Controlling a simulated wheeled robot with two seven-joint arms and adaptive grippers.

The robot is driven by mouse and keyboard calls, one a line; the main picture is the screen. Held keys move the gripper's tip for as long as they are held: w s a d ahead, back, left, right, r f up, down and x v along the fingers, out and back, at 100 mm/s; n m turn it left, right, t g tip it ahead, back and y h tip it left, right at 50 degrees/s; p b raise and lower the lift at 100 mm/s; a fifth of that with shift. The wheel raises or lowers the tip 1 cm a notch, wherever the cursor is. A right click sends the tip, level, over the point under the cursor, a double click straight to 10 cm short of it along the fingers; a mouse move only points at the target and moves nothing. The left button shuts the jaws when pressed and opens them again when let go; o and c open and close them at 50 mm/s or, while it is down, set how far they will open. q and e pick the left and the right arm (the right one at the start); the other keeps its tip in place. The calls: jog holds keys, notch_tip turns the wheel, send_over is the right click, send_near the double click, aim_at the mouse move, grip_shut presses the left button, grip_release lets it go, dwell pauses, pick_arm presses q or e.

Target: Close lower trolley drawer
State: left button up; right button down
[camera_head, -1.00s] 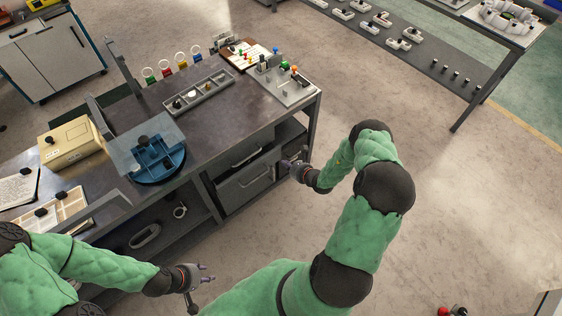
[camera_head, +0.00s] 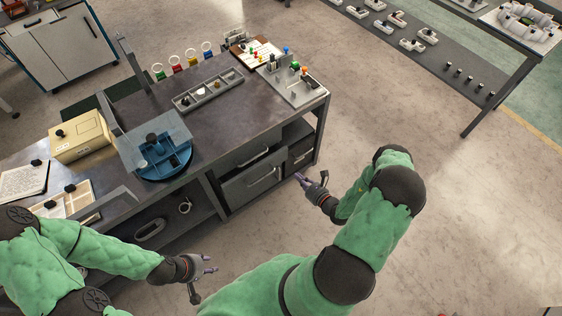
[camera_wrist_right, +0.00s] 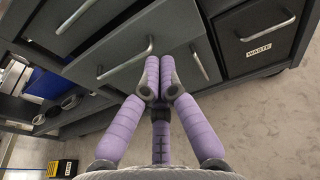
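The grey trolley's lower drawer (camera_head: 250,188) is below the tabletop, with a bar handle (camera_wrist_right: 125,60) on its front. Its front appears to stand slightly forward of the upper drawer (camera_wrist_right: 65,20); how far cannot be told. My right gripper (camera_head: 303,181) is right of the drawer front in the head view. In the right wrist view its purple fingers (camera_wrist_right: 160,68) lie together, pointing at the drawer front beside the handle, with nothing visible between them; contact is unclear. My left gripper (camera_head: 205,274) is open and empty, in front of the trolley's lower shelf.
A black bin drawer labelled WASTE (camera_wrist_right: 258,35) is right of the grey drawers. The tabletop (camera_head: 235,130) carries a blue round tray (camera_head: 165,162), a beige box (camera_head: 82,138) and a parts tray (camera_head: 208,92). Open floor (camera_head: 420,130) lies right of the trolley.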

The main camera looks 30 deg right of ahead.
aim_at(274, 157)
jog(key=w+a+b, duration=0.1)
jog(key=w, duration=0.3)
jog(key=w+a+f+t+b, duration=0.1)
jog(key=w+b, duration=0.1)
jog(key=w, duration=0.2)
jog(key=w+t+b, duration=0.1)
jog(key=w, duration=0.3)
jog(key=shift+w+a+f+b, duration=0.1)
jog(key=shift+a+f+b, duration=0.3)
